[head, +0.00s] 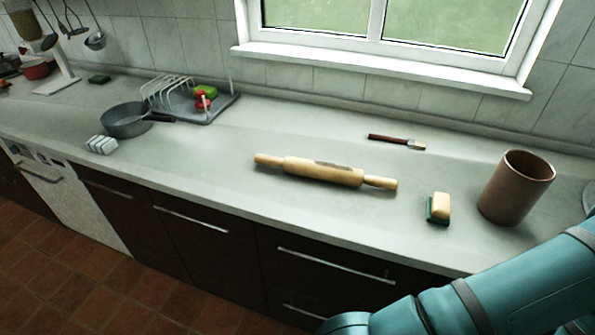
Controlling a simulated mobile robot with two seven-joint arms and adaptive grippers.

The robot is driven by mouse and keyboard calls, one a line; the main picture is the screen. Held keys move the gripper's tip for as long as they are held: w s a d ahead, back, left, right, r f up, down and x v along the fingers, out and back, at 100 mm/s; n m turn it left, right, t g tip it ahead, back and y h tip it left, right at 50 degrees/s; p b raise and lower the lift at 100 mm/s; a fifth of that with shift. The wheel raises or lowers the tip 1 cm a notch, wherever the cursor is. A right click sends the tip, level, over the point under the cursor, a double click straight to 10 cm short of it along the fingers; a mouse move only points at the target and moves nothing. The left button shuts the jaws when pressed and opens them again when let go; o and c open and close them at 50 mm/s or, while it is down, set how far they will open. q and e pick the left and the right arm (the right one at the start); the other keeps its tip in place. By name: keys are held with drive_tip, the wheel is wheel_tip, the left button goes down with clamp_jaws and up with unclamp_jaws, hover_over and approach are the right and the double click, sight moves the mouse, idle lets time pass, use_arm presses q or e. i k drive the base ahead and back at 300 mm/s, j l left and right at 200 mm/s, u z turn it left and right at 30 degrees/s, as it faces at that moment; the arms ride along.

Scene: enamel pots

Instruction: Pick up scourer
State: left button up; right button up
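A yellow block with a green layer, like a sponge scourer (440,206), lies on the counter near its front edge, left of the brown pot. A small flat dark green pad (99,79), which could also be a scourer, lies at the far left back of the counter by the wall. I cannot tell from the picture which one is the scourer named. A teal arm of mine comes in at the lower right in front of the counter. Neither of my grippers is in view, and nothing is seen touching either object.
A brown pot (515,187) stands right of the sponge. A rolling pin (322,171) and a brush (397,142) lie to its left. A grey pan (127,121), a ribbed pale object (101,145) and a dish rack (207,109) stand farther left. Clear counter lies between.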

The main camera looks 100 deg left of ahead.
sight(439, 206)
drive_tip(key=u, duration=3.05)
